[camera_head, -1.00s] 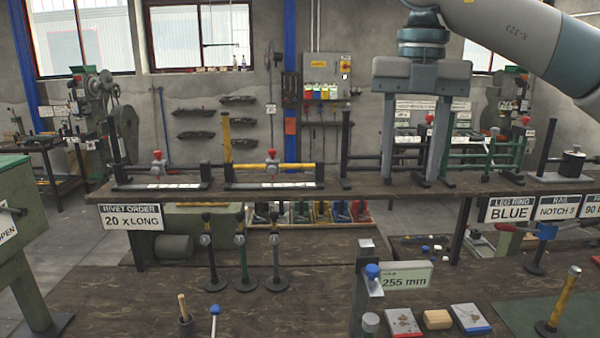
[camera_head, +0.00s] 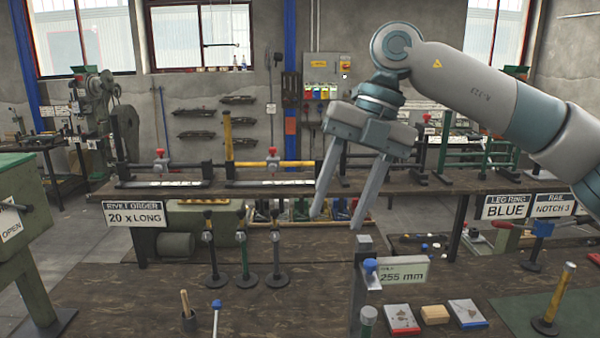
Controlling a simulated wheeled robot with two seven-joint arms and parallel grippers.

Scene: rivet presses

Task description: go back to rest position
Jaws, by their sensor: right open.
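My right gripper (camera_head: 337,222) is in the middle of the head view, its arm coming in from the right. Its two long grey fingers point down and slightly left. They are spread apart with nothing between them. The fingers hang in front of the raised shelf (camera_head: 400,183) and above the front bench (camera_head: 130,300). The wrist hides part of the shelf and the rods behind it. My left gripper does not show.
A post with a "255 mm" sign (camera_head: 403,271) stands below the fingers. Several upright rods on round bases (camera_head: 246,255) stand left of it. A green machine (camera_head: 25,240) is at the left edge. Red-edged (camera_head: 402,319) and blue-edged (camera_head: 467,313) blocks lie front right.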

